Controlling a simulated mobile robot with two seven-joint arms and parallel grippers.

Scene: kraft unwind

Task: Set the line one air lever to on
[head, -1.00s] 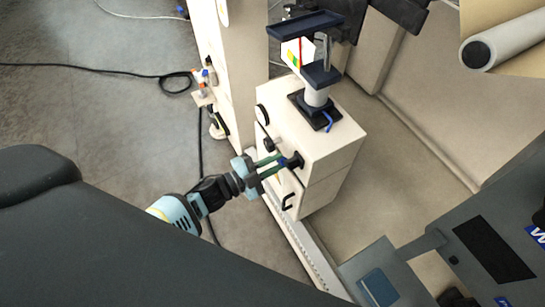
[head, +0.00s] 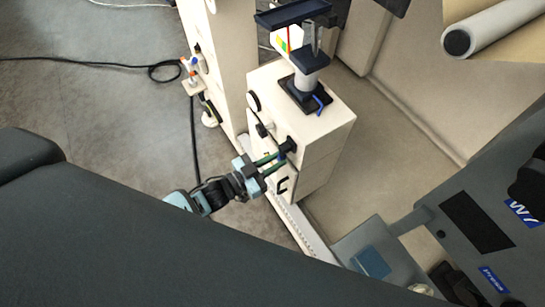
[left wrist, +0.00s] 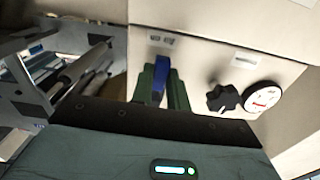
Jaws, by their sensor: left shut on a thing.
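The blue lever (left wrist: 158,82) is on the pale front panel of a box, and my left gripper (left wrist: 161,86) is shut on it with its green fingers on either side. In the head view, my left gripper (head: 278,161) reaches the front of the pale box (head: 318,135), just below a black fitting (head: 288,145). Only a small blue part of the lever shows there, and the fingers hide the rest. My right gripper is not in view.
A black knob (left wrist: 222,98) and a round gauge (left wrist: 263,97) sit right of the lever in the left wrist view. A black handle (head: 282,186) is below the gripper in the head view. A black cable (head: 110,68) lies on the floor at left.

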